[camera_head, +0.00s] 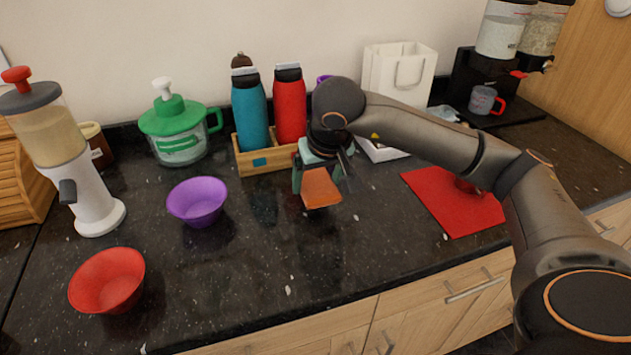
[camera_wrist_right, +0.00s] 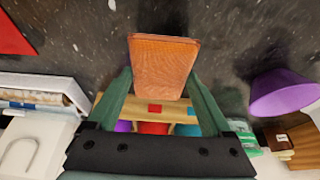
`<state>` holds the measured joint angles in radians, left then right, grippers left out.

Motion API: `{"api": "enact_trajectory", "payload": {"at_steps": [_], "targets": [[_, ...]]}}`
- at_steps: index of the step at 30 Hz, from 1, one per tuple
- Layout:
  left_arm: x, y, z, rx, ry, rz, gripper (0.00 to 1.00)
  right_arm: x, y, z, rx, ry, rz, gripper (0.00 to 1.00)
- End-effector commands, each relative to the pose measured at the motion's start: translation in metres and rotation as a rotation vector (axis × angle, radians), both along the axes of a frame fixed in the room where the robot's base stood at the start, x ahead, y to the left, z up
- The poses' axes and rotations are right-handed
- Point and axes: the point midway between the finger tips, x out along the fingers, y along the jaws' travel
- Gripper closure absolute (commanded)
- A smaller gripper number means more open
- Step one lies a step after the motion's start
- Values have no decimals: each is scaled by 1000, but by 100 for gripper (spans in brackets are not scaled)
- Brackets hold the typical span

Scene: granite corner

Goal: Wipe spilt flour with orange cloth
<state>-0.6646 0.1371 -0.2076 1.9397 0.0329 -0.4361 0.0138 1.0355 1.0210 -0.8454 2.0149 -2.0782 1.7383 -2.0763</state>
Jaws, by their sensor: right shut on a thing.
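My right gripper (camera_head: 317,180) hangs over the middle of the dark counter, in front of the bottle crate, with its fingers pointing down. It is shut on the orange cloth (camera_head: 321,188), a flat folded pad. In the right wrist view the cloth (camera_wrist_right: 163,62) sits between the two green fingers (camera_wrist_right: 158,85) and sticks out past their tips. I cannot tell whether the cloth touches the counter. I cannot make out spilt flour for sure; small pale specks dot the dark stone. My left gripper is out of view.
A purple bowl (camera_head: 197,201) and a red bowl (camera_head: 107,280) stand to the left. A wooden crate (camera_head: 266,160) with teal and red bottles is close behind the gripper. A red mat (camera_head: 455,205) lies right, beneath my forearm. The front middle counter is clear.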

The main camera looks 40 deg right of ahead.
Motion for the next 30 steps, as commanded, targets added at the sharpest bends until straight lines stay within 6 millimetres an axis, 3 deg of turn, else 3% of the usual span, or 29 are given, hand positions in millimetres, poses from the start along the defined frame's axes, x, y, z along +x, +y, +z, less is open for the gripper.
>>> {"api": "enact_trajectory", "payload": {"at_steps": [12, 30], "targets": [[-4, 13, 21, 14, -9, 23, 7, -6, -1, 39, -1, -2, -10, 61], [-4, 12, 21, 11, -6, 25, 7, -7, -1, 41, 0, -1, -12, 61]]}}
